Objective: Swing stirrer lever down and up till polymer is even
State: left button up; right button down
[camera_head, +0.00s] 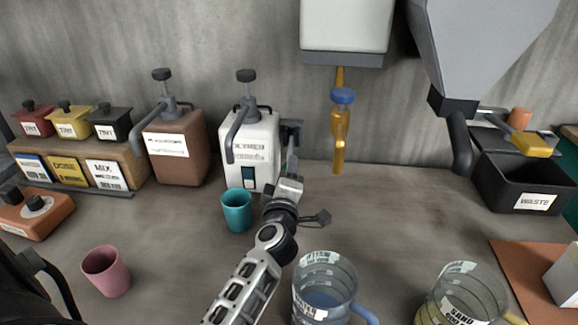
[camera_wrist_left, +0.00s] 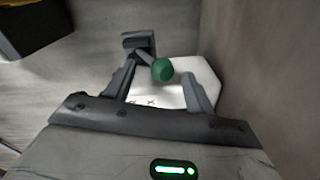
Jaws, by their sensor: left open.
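The white polymer container (camera_head: 262,136) stands against the back wall. It has a pump on top and a narrow dark teal window (camera_head: 247,178) low on its front. A dark bracket (camera_head: 292,127) on its right side carries the stirrer lever (camera_head: 291,150), which hangs down. My left gripper (camera_head: 290,180) is at the lever's lower end. In the left wrist view, the lever's green knob (camera_wrist_left: 162,69) appears between the open fingers (camera_wrist_left: 157,88), with the white container behind. Whether the fingers touch the knob is unclear. The head view hides the knob. My right gripper is out of view.
A teal cup (camera_head: 237,210) stands just left of my left wrist. A pink cup (camera_head: 106,270) is nearer at left. Clear jugs, water (camera_head: 323,290) and sand (camera_head: 462,295), stand at front right. A brown pump container (camera_head: 174,150) is left.

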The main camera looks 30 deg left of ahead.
pick_arm(q)
jog(key=shift+x, duration=1.65)
